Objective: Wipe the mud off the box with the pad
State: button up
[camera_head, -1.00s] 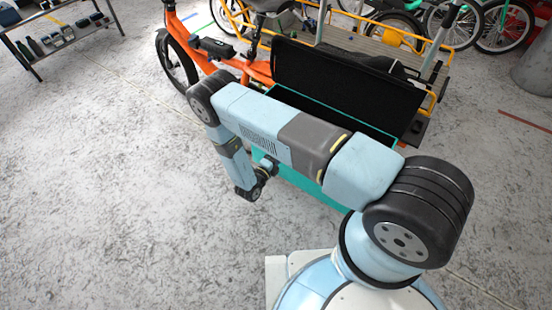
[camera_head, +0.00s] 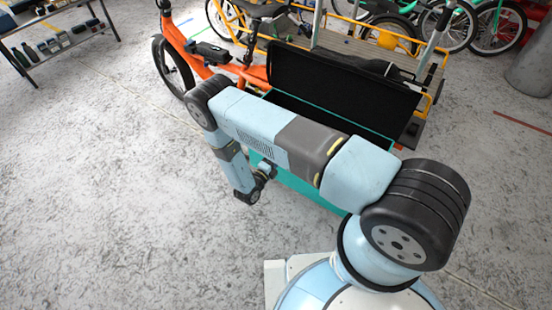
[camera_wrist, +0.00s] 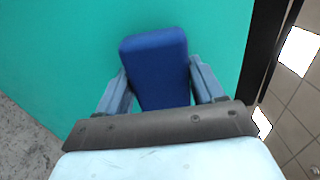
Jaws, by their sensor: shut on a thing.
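The teal cargo box (camera_head: 305,188) sits on the orange bike with its black lid (camera_head: 345,85) raised. My arm crosses in front of the box and hides much of its near side. In the wrist view my gripper (camera_wrist: 160,85) is shut on the blue pad (camera_wrist: 155,55), with one finger on each side of it. The pad faces the teal wall of the box (camera_wrist: 60,50); I cannot tell whether it touches. No mud shows on the visible part of the wall. In the head view the pad is hidden behind my wrist.
The orange bike's front wheel (camera_head: 173,68) and handlebar stand left of the box. A yellow-framed cargo bike (camera_head: 385,40) and other bikes stand behind. A shelf (camera_head: 55,40) is at the upper left. The floor at the left is clear.

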jog(key=shift+w+d, duration=0.45)
jog(key=shift+w, duration=0.1)
dwell(0.4)
jog(key=shift+s+d, duration=0.65)
jog(key=shift+d, duration=0.15)
jog(key=shift+s+d, duration=0.6)
jog(key=shift+d, duration=0.2)
jog(key=shift+w, duration=0.15)
